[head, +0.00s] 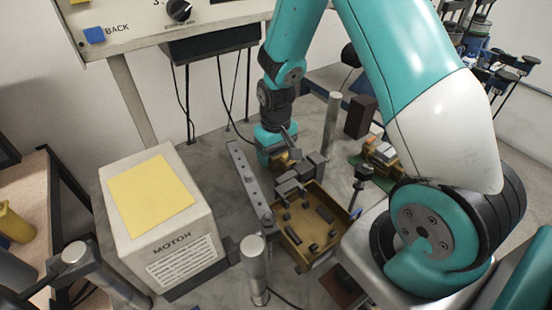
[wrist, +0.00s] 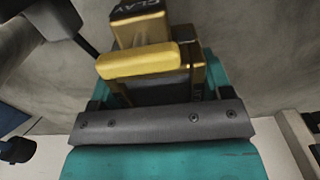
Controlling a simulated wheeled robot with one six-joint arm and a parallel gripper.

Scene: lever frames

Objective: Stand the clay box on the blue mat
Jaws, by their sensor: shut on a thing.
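In the head view my gripper (head: 286,160) is low over the middle of the grey bench, and the box is mostly hidden there by the gripper. I cannot tell from these views whether the box touches the surface below. I cannot make out the blue mat clearly in either view.
A brown tray (head: 310,247) with several dark parts lies in front of my gripper. A perforated metal bar (head: 249,180) is close on its left. Metal posts (head: 332,122) and (head: 254,268) stand behind and in front. A white MOTOR box (head: 160,215) fills the left.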

